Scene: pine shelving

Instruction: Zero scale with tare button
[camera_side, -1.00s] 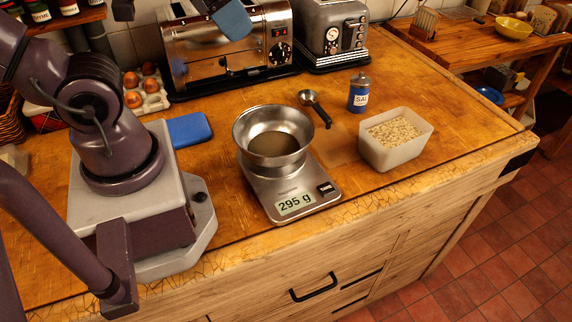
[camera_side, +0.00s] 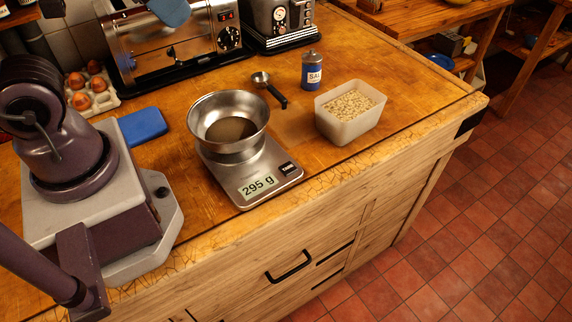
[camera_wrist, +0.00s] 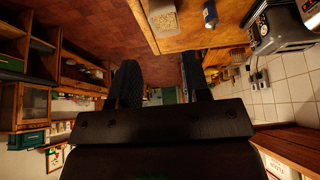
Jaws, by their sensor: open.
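The kitchen scale (camera_side: 240,184) sits on the wooden counter near its front edge. Its display (camera_side: 257,187) reads 295 g. A small dark button (camera_side: 288,168) is at the right of the display; I take it as the tare button, but its label is too small to read. A steel bowl (camera_side: 202,118) with brownish contents stands on the scale. My gripper (camera_wrist: 160,78) shows in the wrist view with its two dark fingers apart and nothing seen between them.
A toaster oven (camera_side: 175,45) and eggs (camera_side: 90,92) are behind. The counter's front strip is clear.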

